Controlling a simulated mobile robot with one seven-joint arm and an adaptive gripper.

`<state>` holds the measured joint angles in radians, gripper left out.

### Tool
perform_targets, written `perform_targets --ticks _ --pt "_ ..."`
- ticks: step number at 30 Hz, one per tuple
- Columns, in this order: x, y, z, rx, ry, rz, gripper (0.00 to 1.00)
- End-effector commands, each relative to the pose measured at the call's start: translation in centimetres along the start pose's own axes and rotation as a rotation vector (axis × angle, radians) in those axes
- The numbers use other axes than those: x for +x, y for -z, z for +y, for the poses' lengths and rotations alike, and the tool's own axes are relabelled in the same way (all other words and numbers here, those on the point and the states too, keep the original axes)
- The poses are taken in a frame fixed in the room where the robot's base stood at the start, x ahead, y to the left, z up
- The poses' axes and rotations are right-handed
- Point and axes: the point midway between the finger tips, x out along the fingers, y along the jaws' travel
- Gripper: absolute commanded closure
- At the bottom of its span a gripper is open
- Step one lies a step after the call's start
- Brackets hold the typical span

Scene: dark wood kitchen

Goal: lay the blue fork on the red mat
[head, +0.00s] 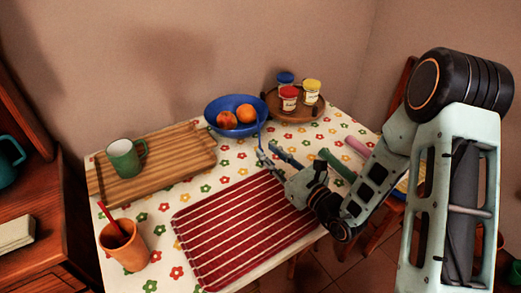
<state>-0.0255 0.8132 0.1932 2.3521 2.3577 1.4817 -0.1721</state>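A thin blue fork (259,132) shows beside the blue bowl, running down toward my gripper; its lower end is hard to make out. The red mat (205,238) with pale stripes lies flat at the front of the table, with its right part behind my arm. My gripper (267,150) is above the table beyond the mat's far edge. Its two fingers look spread, with a gap between them. The left fingertip is close to the fork's lower end; I cannot tell if they touch.
A blue bowl (214,107) holds orange fruit. A round wooden tray (273,105) bears several jars. A wooden board (185,160) carries a green mug (122,160). An orange cup (130,252) stands front left. Green (338,165) and pink (357,147) objects show by my arm.

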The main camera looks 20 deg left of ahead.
Motion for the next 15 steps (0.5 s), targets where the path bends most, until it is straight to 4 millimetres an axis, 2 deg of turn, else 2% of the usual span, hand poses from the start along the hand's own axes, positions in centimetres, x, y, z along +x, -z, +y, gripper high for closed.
perform_targets --ticks 9,15 --pt "4.4 -0.3 -0.2 -0.002 -0.003 -0.001 0.77" --pt "5.0 -0.3 -0.3 -0.001 -0.001 -0.001 0.77"
